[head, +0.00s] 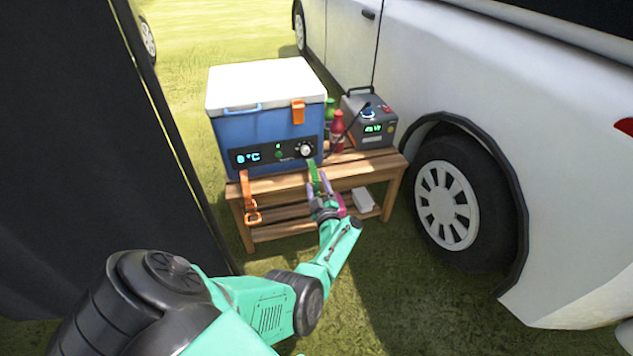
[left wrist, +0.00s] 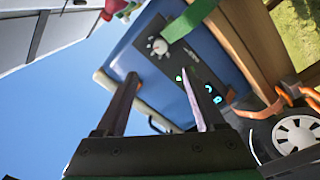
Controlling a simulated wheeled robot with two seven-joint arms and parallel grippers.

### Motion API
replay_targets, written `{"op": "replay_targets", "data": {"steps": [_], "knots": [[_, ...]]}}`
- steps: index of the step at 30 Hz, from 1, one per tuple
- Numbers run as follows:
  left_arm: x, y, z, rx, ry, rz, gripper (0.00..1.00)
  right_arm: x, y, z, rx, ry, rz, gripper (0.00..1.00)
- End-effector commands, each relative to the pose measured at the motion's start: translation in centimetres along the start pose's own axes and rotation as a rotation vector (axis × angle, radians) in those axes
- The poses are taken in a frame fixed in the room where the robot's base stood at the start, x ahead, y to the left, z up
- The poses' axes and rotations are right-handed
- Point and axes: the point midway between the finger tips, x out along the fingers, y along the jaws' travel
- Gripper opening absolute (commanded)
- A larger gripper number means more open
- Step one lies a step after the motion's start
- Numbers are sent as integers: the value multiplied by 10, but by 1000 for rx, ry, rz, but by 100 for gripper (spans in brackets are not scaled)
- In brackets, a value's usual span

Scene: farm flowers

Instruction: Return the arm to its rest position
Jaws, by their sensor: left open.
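My left arm comes in from the lower left of the head view and reaches toward the wooden bench. My left gripper (head: 318,186) is at the front right corner of the blue cooler box (head: 229,130), by a hanging green strap (head: 313,174). In the left wrist view my left gripper (left wrist: 158,76) is open, with nothing visible between its two fingers. The cooler (left wrist: 125,55) and its control panel lie beyond the fingers, tilted in that view. Whether the fingers touch the cooler or strap cannot be told. My right gripper is not in view.
The wooden bench (head: 280,186) carries the cooler, a red bottle (head: 337,131) and a grey power unit (head: 374,128). An orange strap (head: 247,190) hangs at its left. A white vehicle (head: 560,170) stands close at the right. A dark panel (head: 70,130) fills the left. Grass is open in front.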

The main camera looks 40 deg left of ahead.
Motion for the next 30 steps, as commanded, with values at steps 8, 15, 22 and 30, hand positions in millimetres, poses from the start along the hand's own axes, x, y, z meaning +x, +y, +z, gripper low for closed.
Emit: {"op": "replay_targets", "data": {"steps": [8,15,22,30], "knots": [[0,0,0,0,0,0,71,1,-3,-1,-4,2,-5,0],[0,0,0,2,-5,5,71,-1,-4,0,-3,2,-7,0],[-20,22,38,214,-378,297,71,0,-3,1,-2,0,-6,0],[-190,-26,84,796,-1157,537,71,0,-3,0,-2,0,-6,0]]}}
